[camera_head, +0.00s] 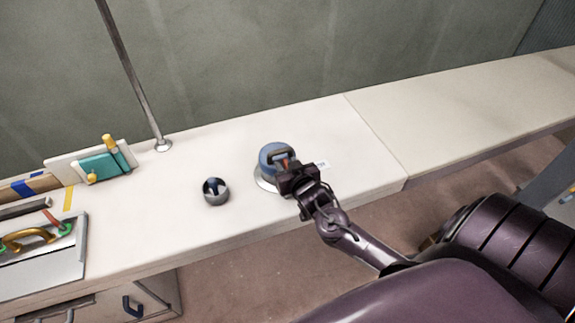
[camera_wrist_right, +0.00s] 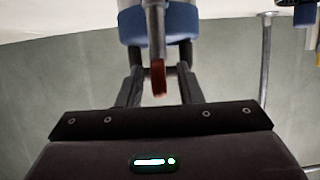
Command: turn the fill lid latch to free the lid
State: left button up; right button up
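The blue round fill lid (camera_head: 270,153) sits on a pale ring on the white counter and shows at the top of the right wrist view (camera_wrist_right: 130,27). Its latch has an orange-red tip (camera_wrist_right: 158,78) on a grey bar (camera_wrist_right: 155,18). In the head view, my right gripper (camera_head: 288,170) is at the lid's near right side and covers part of it. In the right wrist view, its dark fingers (camera_wrist_right: 160,72) stand on either side of the red tip, with gaps to both sides. My left gripper is not in view.
A round metal cup-like fitting (camera_head: 215,197) is left of the lid. A metal pole (camera_head: 140,90) rises from the counter's back. A teal block (camera_head: 100,167), a tray (camera_head: 60,262) with a brass handle, and other items are at left.

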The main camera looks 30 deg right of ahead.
jog(key=shift+c, duration=0.4)
grip_shut()
